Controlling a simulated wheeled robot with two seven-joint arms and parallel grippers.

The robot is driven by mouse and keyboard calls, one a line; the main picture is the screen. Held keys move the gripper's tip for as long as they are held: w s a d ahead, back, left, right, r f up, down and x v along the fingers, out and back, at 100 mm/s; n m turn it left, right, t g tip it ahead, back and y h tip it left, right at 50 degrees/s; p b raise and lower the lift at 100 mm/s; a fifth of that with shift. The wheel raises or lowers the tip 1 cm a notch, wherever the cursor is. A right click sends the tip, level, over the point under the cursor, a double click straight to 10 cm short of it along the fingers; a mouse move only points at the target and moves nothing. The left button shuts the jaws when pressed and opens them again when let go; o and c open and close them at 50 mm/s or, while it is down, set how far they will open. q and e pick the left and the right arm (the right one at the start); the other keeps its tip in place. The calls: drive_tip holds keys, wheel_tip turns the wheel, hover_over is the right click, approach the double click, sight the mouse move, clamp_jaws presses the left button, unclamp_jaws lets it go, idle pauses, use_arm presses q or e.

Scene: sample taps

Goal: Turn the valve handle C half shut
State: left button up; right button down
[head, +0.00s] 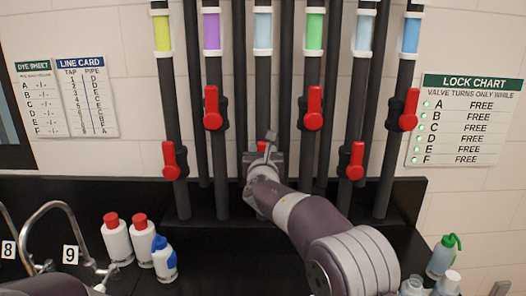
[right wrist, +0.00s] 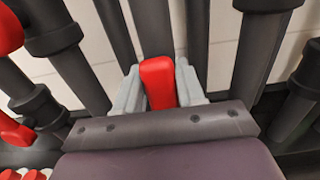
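A red valve handle (head: 261,147) on the third pipe from the left, the light blue one, is mostly hidden behind my right gripper (head: 268,143) in the head view. No letter shows on it, so I cannot read that it is C. In the right wrist view the red handle (right wrist: 158,82) points up along its pipe, between the two grey fingers of the right gripper (right wrist: 158,90). The fingers lie close against both its sides and look shut on it. My left gripper is out of view.
Other red handles stand nearby, such as those on the purple (head: 212,108) and green (head: 314,108) pipes. The lock chart (head: 472,82) reads FREE for A to F. Bottles (head: 117,240) and curved faucets (head: 60,208) stand at the left. A green-topped bottle (head: 441,258) stands at the right.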

drive_tip(key=shift+a, duration=0.15)
drive_tip(key=shift+a+f+n+p, duration=0.25)
drive_tip(key=shift+a+n+p, duration=0.35)
drive_tip(key=shift+n, duration=0.85)
drive_tip(key=shift+a+f+n+p, duration=0.4)
drive_tip(key=shift+a+n, duration=0.35)
drive_tip(key=shift+n, duration=0.75)
drive_tip(key=shift+a+f+n+p, duration=0.15)
drive_tip(key=shift+a+n+p, duration=0.5)
drive_tip(key=shift+n, duration=0.8)
drive_tip(key=shift+f, duration=0.1)
drive_tip(key=c, duration=0.8)
unclamp_jaws()
drive_tip(key=shift+o, duration=0.2)
drive_tip(key=shift+s+a, duration=0.1)
drive_tip(key=shift+s, duration=0.1)
